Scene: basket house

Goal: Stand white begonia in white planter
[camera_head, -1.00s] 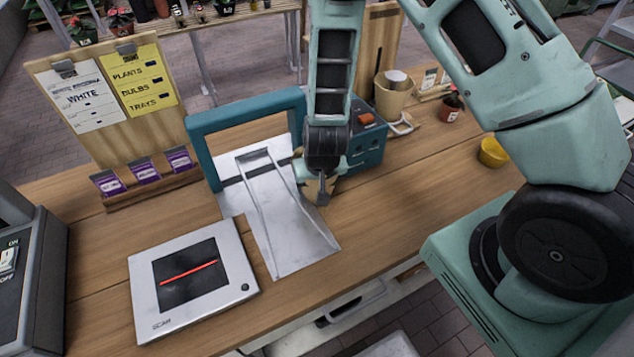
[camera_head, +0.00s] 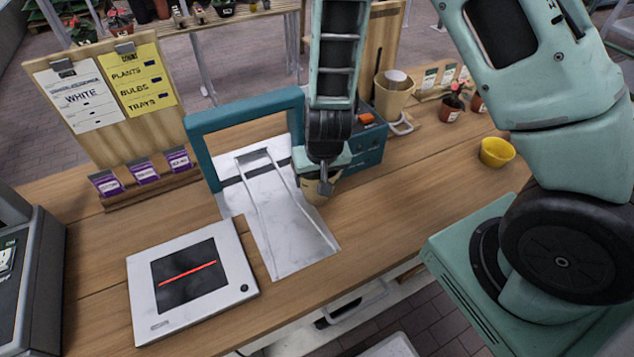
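My gripper (camera_head: 326,188) points down over the right side of the white metal chute on the wooden counter. A tan, pot-like object (camera_head: 312,193) shows just behind and below it, mostly hidden by the gripper. I cannot tell whether the fingers are shut on it or merely in front of it. I cannot make out a white begonia or a white planter in this view. A card on the wooden board (camera_head: 90,95) reads "WHITE".
A teal arch (camera_head: 200,150) spans the chute (camera_head: 290,235). A scanner (camera_head: 190,275) lies at front left. A teal box (camera_head: 368,150), a tan pot (camera_head: 392,97), a red-flowered plant (camera_head: 452,104) and a yellow bowl (camera_head: 496,152) stand right. The counter's right front is clear.

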